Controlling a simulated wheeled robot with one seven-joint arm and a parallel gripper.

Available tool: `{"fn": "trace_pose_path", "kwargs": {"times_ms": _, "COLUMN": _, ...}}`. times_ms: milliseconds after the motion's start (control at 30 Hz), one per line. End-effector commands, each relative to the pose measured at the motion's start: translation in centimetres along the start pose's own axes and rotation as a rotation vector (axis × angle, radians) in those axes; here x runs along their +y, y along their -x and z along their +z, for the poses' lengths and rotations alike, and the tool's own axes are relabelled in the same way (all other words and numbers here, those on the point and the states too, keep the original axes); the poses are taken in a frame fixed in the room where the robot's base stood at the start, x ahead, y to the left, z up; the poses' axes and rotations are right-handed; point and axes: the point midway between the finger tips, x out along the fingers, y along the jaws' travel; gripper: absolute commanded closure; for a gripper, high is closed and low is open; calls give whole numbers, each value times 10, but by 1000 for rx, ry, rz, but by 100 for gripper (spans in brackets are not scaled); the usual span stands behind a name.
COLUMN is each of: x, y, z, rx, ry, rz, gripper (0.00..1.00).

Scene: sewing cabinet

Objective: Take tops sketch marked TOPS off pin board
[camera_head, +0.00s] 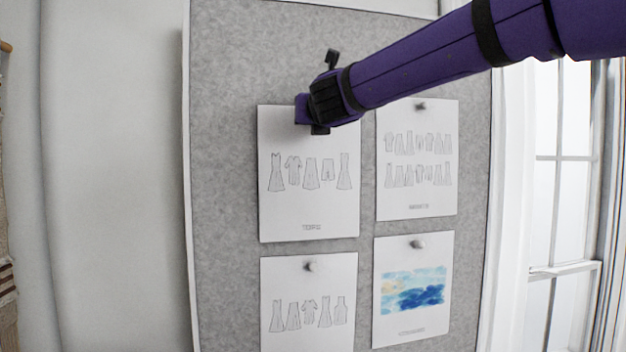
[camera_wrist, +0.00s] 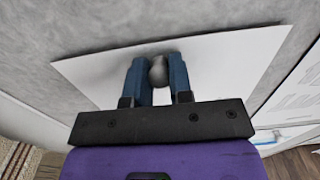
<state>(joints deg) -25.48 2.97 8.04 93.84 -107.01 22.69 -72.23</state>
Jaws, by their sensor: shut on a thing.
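The tops sketch (camera_head: 309,205) is a white sheet with drawn garments and a small label at its bottom. It hangs at the upper left of the grey pin board (camera_head: 225,150). My gripper (camera_head: 303,108) is at the top of this sheet and hides its pin in the head view. In the wrist view my gripper (camera_wrist: 159,78) has its two blue fingers on either side of a grey round pin (camera_wrist: 158,72), shut on it. The sheet (camera_wrist: 215,60) lies behind the fingers, against the board.
Three other sheets hang on the board: a garment sheet (camera_head: 417,175) at the upper right, another (camera_head: 308,320) at the lower left, and a blue painting sheet (camera_head: 412,325) at the lower right. Each has a grey pin. A window (camera_head: 560,170) is to the right.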

Motion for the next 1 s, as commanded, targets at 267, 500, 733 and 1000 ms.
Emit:
{"fn": "trace_pose_path", "kwargs": {"times_ms": 267, "x": 0, "y": 7, "z": 0, "rx": 1, "ry": 0, "rz": 0, "gripper": 97}}
{"fn": "trace_pose_path", "kwargs": {"times_ms": 500, "x": 0, "y": 14, "z": 0, "rx": 0, "ry": 0, "rz": 0, "gripper": 97}}
{"fn": "trace_pose_path", "kwargs": {"times_ms": 733, "x": 0, "y": 20, "z": 0, "rx": 0, "ry": 0, "rz": 0, "gripper": 97}}
{"fn": "trace_pose_path", "kwargs": {"times_ms": 1000, "x": 0, "y": 24, "z": 0, "rx": 1, "ry": 0, "rz": -1, "gripper": 97}}
